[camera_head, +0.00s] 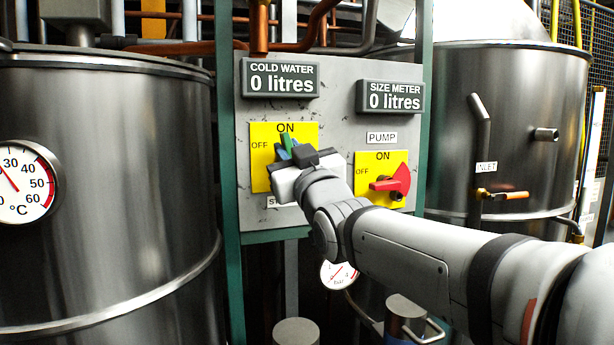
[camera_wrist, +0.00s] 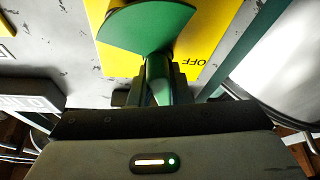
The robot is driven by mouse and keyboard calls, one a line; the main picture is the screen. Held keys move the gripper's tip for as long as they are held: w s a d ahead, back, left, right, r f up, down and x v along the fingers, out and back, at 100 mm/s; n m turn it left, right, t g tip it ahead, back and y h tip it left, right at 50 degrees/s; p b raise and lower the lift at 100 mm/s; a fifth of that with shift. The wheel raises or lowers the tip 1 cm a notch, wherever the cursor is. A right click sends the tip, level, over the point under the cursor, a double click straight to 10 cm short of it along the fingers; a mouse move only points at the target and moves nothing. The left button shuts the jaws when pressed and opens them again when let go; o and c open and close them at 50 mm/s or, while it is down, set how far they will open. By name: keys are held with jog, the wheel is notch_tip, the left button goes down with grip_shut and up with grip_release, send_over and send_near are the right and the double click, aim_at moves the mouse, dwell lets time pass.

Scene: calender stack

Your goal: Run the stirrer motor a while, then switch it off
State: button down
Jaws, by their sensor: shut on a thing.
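The left switch on the grey panel has a yellow plate (camera_head: 262,178) marked ON at the top and OFF at the left. Its green handle (camera_head: 287,141) shows just under the ON mark; the label below is mostly hidden, with only its first letters showing. My gripper (camera_head: 291,150) is shut on the green handle. In the wrist view the green handle (camera_wrist: 157,72) runs from its green sector down between my fingers (camera_wrist: 158,92). The OFF mark (camera_wrist: 187,62) is upside down to its right, so the handle points upward on the panel, towards ON.
Right of my gripper is the pump switch (camera_head: 390,185), with its red handle pointing left towards OFF. The cold water (camera_head: 282,78) and size meter (camera_head: 390,97) displays read 0 litres. Steel tanks stand left (camera_head: 110,200) and right (camera_head: 530,110) of the panel.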

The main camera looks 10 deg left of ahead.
jog(key=shift+d+r+m+t+h+b, duration=0.1)
jog(key=shift+m+t+h+b, duration=0.45)
jog(key=shift+m, duration=0.45)
jog(key=shift+d+r+m+t+h+b, duration=0.1)
jog(key=shift+m+t+h+b, duration=0.2)
jog(key=shift+m+b, duration=0.55)
jog(key=shift+r+m, duration=0.1)
jog(key=shift+m, duration=0.15)
jog(key=c, duration=1.4)
grip_release()
jog(key=shift+w, duration=0.15)
jog(key=shift+o, duration=0.2)
jog(key=shift+f, duration=0.2)
jog(key=shift+s+d+f, duration=0.1)
jog(key=shift+s+f, duration=0.05)
jog(key=shift+s, duration=0.05)
jog(key=v, duration=0.7)
jog(key=shift+s, duration=0.15)
jog(key=shift+d, duration=0.1)
dwell(2.4)
